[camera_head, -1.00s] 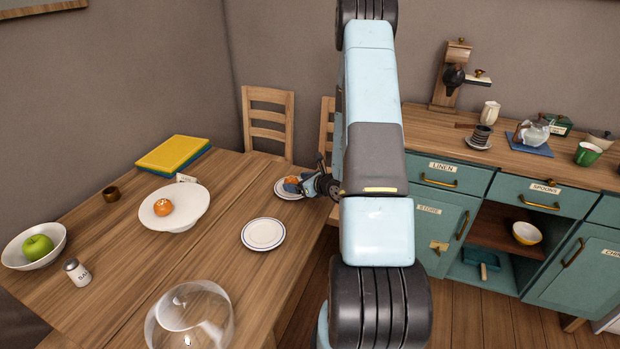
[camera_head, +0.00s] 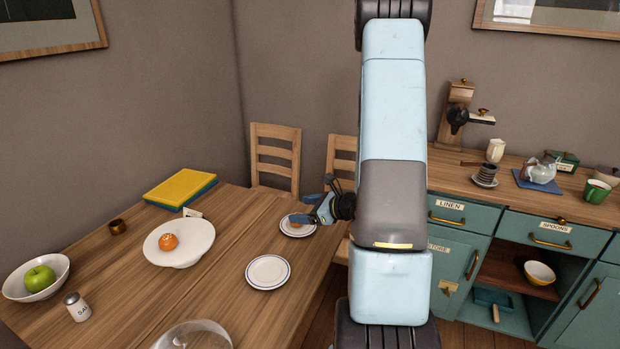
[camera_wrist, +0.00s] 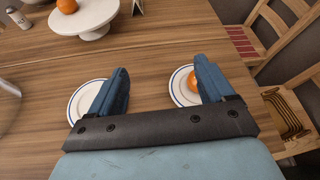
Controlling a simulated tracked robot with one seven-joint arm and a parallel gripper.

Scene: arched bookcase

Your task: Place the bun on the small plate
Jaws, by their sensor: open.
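An orange-brown rounded bun (camera_head: 297,226) lies on a small white plate (camera_head: 285,232) near the table's far right edge. In the wrist view the bun (camera_wrist: 193,82) sits on the blue-rimmed plate (camera_wrist: 178,97), partly behind my right finger. A second small plate (camera_head: 268,272) is empty and nearer. A similar orange round item (camera_head: 168,242) rests on a white raised stand (camera_head: 190,250). My gripper (camera_head: 310,209) is open and empty, above the bun's plate and apart from the bun. In the wrist view my gripper (camera_wrist: 160,74) shows its blue fingers spread wide.
A bowl with a green apple (camera_head: 40,279), a salt shaker (camera_head: 76,307) and a glass dome (camera_head: 194,336) stand on the table's left and front. Yellow and blue boards (camera_head: 181,188) lie at the back. Chairs (camera_head: 275,155) stand behind. A teal cabinet (camera_head: 462,215) is right.

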